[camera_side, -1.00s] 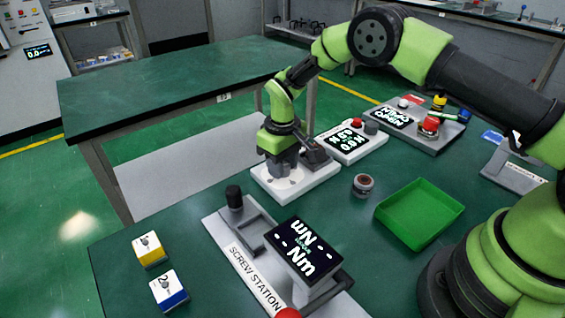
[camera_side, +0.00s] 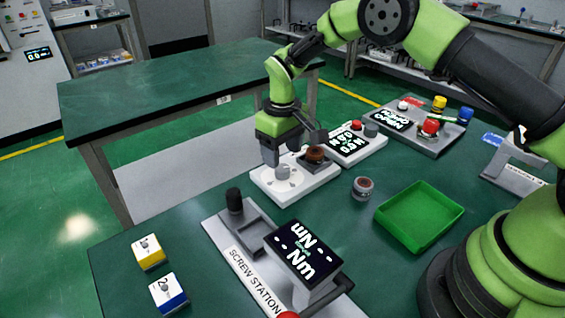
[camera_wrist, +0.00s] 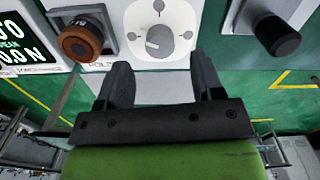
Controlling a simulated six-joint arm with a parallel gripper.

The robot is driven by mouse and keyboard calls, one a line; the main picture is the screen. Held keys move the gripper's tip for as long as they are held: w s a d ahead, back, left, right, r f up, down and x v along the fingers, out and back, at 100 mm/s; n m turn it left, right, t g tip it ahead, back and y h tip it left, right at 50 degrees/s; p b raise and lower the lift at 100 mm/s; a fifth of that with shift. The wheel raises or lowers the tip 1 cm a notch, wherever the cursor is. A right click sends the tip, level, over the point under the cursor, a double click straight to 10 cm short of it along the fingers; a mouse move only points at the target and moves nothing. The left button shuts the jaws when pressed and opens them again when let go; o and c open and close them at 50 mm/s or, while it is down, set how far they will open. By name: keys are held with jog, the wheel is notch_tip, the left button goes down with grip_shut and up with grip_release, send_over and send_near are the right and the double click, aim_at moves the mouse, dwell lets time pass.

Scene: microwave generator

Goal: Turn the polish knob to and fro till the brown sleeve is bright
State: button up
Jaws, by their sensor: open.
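The polish knob (camera_side: 283,173) is a grey round knob on a white plate (camera_side: 262,184). In the wrist view, the knob (camera_wrist: 158,40) has a pale pointer mark and several small dark icons around it. The brown sleeve (camera_side: 315,153) rests in a dark square holder beside the knob; in the wrist view the sleeve (camera_wrist: 74,38) is dull reddish brown around a dark centre with a small pale marking. My gripper (camera_side: 294,151) is open and empty above the knob. In the wrist view, my gripper's fingers (camera_wrist: 160,70) are spread, with the knob beyond their tips.
The screw station (camera_side: 238,247) with a black knob (camera_side: 233,200) stands in front. A green tray (camera_side: 420,213) and a small round jar (camera_side: 362,187) are to the right. A display unit (camera_side: 352,143) stands behind the sleeve. Yellow (camera_side: 149,252) and blue (camera_side: 169,291) boxes are front left.

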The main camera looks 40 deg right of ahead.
aim_at(282, 168)
notch_tip(282, 168, up, 6)
jog(key=shift+f, duration=0.2)
dwell(0.4)
jog(key=n, duration=0.4)
jog(key=shift+f, duration=0.2)
jog(key=shift+n, duration=0.3)
notch_tip(282, 168, down, 10)
jog(key=shift+r, duration=0.15)
jog(key=shift+c, duration=0.4)
